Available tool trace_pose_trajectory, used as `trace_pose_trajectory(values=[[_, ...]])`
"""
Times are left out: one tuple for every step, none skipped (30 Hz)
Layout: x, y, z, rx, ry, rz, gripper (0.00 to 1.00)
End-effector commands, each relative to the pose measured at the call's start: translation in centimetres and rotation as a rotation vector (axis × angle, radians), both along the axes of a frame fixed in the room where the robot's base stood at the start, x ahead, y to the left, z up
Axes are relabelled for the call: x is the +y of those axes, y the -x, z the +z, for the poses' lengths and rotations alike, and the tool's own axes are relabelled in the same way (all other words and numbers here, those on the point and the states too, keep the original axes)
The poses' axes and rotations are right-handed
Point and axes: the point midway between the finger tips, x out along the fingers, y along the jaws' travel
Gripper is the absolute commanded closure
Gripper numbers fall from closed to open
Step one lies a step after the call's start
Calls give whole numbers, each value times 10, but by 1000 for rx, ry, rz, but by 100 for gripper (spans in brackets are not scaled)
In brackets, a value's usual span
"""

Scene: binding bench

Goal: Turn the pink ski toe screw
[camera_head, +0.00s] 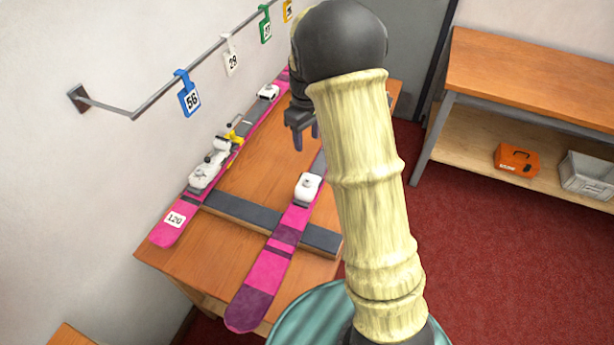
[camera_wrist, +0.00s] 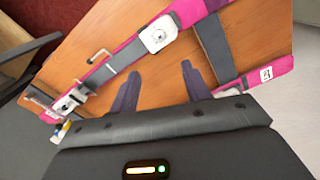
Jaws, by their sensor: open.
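Two pink skis lie side by side on an orange wooden bench in the head view. The left ski (camera_head: 174,224) bears a white label reading 120, with white binding parts (camera_head: 205,175) and a yellow-and-dark piece (camera_head: 236,132) on it. The right ski (camera_head: 268,270) bears a white binding piece (camera_head: 308,185); a white binding piece also shows in the wrist view (camera_wrist: 158,35). I cannot make out a screw. My gripper (camera_head: 306,137) is open and empty above the bench, beyond the right ski's white piece. Its two fingers are spread in the wrist view (camera_wrist: 160,70).
A dark bar (camera_head: 235,209) crosses the bench under the skis. A rail (camera_head: 190,68) with coloured number tags runs along the left wall. A shelf unit at right holds an orange case (camera_head: 516,160) and a grey crate (camera_head: 588,175).

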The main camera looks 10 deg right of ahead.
Motion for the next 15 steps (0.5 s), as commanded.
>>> trace_pose_trajectory(values=[[0, 0, 0, 0, 0, 0, 53], [0, 0, -1, 0, 0, -1, 53], [0, 0, -2, 1, 1, -1, 53], [0, 0, -3, 1, 0, -1, 53], [0, 1, -4, 2, 0, -1, 53], [0, 1, -7, 3, -1, -1, 53], [0, 1, -10, 3, -1, -2, 53], [0, 1, -13, 3, -1, -2, 53], [0, 1, -18, 4, -1, -3, 53], [0, 1, -22, 3, -1, -3, 53], [0, 1, -27, 4, 0, -3, 53], [0, 1, -33, 4, 0, -2, 53], [0, 1, -38, 5, 0, -2, 53], [0, 1, -44, 6, 0, -2, 53], [0, 1, -51, 5, 0, -3, 53]])
